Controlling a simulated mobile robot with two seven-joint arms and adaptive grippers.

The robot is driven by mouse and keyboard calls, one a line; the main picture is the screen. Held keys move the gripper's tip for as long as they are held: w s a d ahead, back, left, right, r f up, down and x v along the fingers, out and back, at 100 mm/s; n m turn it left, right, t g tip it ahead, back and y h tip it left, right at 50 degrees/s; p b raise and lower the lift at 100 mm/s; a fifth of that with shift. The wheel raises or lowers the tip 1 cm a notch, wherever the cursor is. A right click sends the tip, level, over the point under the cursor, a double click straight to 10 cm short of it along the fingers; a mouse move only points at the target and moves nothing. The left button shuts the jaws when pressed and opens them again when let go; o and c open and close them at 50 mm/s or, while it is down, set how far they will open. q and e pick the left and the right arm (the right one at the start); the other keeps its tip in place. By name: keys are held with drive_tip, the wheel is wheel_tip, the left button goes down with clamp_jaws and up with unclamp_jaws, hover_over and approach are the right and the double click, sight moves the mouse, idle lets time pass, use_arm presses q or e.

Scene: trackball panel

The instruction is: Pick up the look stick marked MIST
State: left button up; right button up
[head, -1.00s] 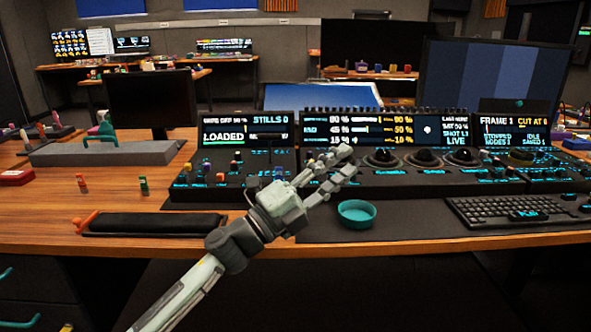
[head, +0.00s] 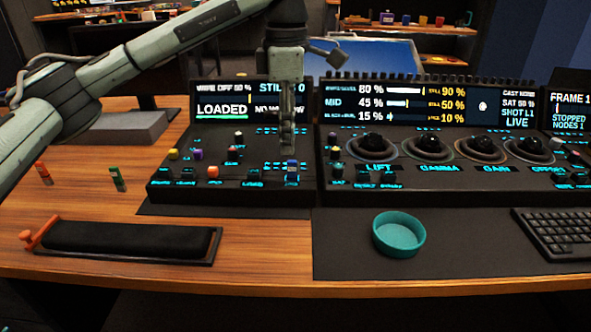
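My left gripper (head: 289,148) points straight down over the left part of the trackball panel (head: 235,192). A red-orange stick (head: 44,174) and a green stick (head: 117,179) stand on the wooden desk. No MIST marking is legible. My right gripper is not in view.
A teal bowl (head: 399,236) sits on the dark mat in front of the panel. A keyboard (head: 560,231) is at the right. A black padded rest with an orange end (head: 130,240) lies front left. Large trackballs (head: 429,145) fill the panel's middle.

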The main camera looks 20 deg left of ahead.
sight(292, 161)
use_arm(q)
drive_tip(key=shift+s+d+f, duration=0.1)
drive_tip(key=shift+d+f, duration=0.05)
drive_tip(key=shift+f, duration=0.65)
drive_tip(key=f, duration=0.4)
drive_tip(key=shift+s+d+f, duration=0.1)
drive_tip(key=shift+d+f, duration=0.05)
drive_tip(key=shift+d, duration=0.1)
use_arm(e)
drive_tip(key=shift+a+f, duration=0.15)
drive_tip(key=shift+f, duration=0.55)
use_arm(q)
drive_tip(key=c, duration=0.6)
clamp_jaws()
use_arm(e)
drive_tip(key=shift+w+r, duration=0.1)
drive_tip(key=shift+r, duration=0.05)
